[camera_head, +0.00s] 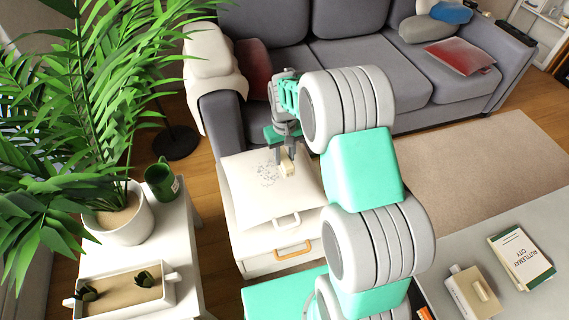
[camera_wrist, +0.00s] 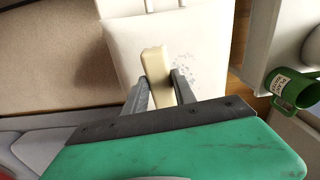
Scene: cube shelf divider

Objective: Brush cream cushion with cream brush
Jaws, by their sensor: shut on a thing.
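The cream cushion (camera_head: 243,193) lies on a white cabinet in front of the sofa, with a patch of grey specks (camera_head: 268,172) on its upper face. In the wrist view the cushion (camera_wrist: 122,38) fills the upper middle, with the specks to the right of the brush. My gripper (camera_head: 286,153) is shut on the cream brush (camera_head: 287,166), just right of the specks in the head view. The brush also shows between the fingers in the wrist view (camera_wrist: 156,66). I cannot tell whether the brush touches the cushion. Its underside is hidden.
The cabinet has an orange drawer handle (camera_head: 295,251). A white side table at left holds a potted palm (camera_head: 118,222), a green mug (camera_head: 160,181) and a planter tray (camera_head: 120,290). The grey sofa (camera_head: 345,60) stands behind. Books (camera_head: 522,256) lie on a grey table at right.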

